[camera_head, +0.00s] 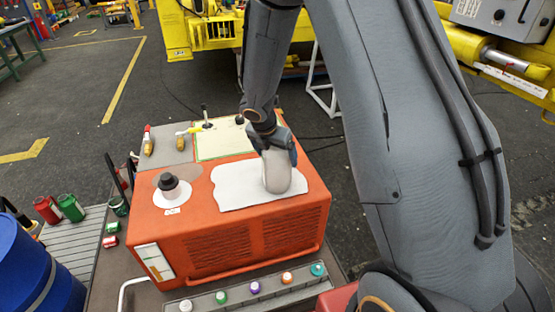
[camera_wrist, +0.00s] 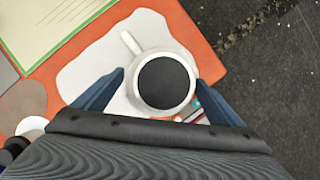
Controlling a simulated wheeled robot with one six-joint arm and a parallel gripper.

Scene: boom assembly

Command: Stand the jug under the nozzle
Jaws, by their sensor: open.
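A pale jug (camera_head: 277,174) stands on a white patch (camera_head: 230,186) on top of an orange machine (camera_head: 200,235). In the wrist view the jug (camera_wrist: 142,68) is seen from above, with a white rim, a dark inside and a handle toward the upper left. My gripper (camera_head: 277,143) is right over the jug. In the wrist view my gripper (camera_wrist: 160,97) is open, with one blue finger on each side of the jug. I cannot tell whether the fingers touch it. I cannot make out the nozzle for certain.
A black knob on a white base (camera_head: 170,188) stands left of the jug. A cream sheet with a green border (camera_head: 222,142) lies behind. Levers and yellow-handled tools (camera_head: 150,142) are at the back left. Coloured caps (camera_head: 254,287) line the front ledge. A blue drum (camera_head: 35,270) stands left.

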